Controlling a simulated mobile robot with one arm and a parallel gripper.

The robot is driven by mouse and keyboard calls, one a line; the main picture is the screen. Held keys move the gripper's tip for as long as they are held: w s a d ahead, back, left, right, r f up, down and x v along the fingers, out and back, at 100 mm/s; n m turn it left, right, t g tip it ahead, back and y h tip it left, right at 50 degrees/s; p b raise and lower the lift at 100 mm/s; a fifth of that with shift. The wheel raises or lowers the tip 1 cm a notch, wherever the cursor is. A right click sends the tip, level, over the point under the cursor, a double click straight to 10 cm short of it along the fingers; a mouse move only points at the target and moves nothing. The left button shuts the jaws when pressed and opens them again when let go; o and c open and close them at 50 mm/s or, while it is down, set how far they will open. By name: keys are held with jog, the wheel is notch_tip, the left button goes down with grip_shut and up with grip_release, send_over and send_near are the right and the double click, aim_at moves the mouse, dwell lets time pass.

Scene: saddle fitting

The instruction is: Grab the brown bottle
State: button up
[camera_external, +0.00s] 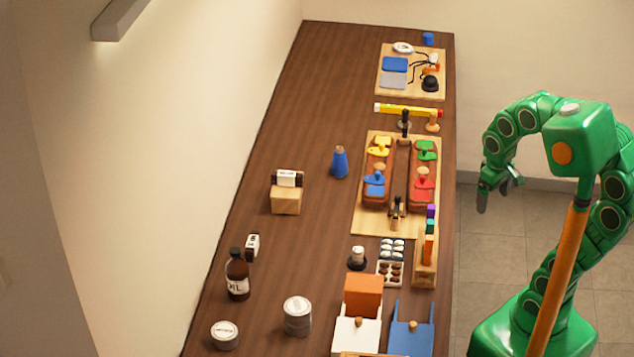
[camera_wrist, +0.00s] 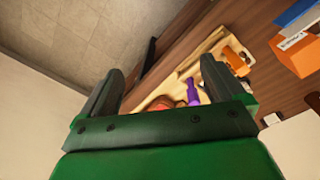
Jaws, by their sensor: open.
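The brown bottle (camera_external: 237,276) stands upright on the wooden table, near its left edge toward the front, in the external view. It has a black cap and a white label reading "OIL". My gripper (camera_external: 496,190) is open and empty, off to the right beyond the table's right edge, well away from the bottle. In the wrist view the two dark fingers of my gripper (camera_wrist: 160,90) are spread apart with nothing between them. The bottle does not show in the wrist view.
Close to the bottle are a small dark bottle with a white label (camera_external: 252,244) and two grey tins, one front (camera_external: 225,335) and one right (camera_external: 297,316). A blue cone bottle (camera_external: 339,163), wooden block (camera_external: 286,201) and a board (camera_external: 371,220) with coloured pieces stand farther back.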

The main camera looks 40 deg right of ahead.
aim_at(231, 270)
jog(key=w+a+n+t, duration=0.15)
jog(key=w+a, duration=0.35)
jog(key=w, duration=0.5)
jog(key=w+a+n+t, duration=0.1)
jog(key=w+a+t, duration=0.25)
jog(key=w, duration=0.55)
jog(key=w+a+n+t+y, duration=0.2)
jog(key=w+a, duration=0.4)
jog(key=a, duration=0.4)
jog(key=w+a+n+t+y, duration=0.1)
jog(key=w+a+y, duration=0.2)
jog(key=w+a, duration=0.55)
jog(key=s+a+n+y, duration=0.3)
jog(key=a+n+y, duration=0.35)
jog(key=a, duration=2.15)
notch_tip(231, 270, down, 17)
jog(key=m+y, duration=0.1)
jog(key=m, duration=0.1)
jog(key=shift+r+x, duration=0.2)
jog(key=shift+x, duration=1.35)
jog(key=shift+r+x, duration=0.2)
jog(key=shift+x, duration=2.25)
jog(key=shift+s, duration=0.1)
jog(key=c, duration=1.3)
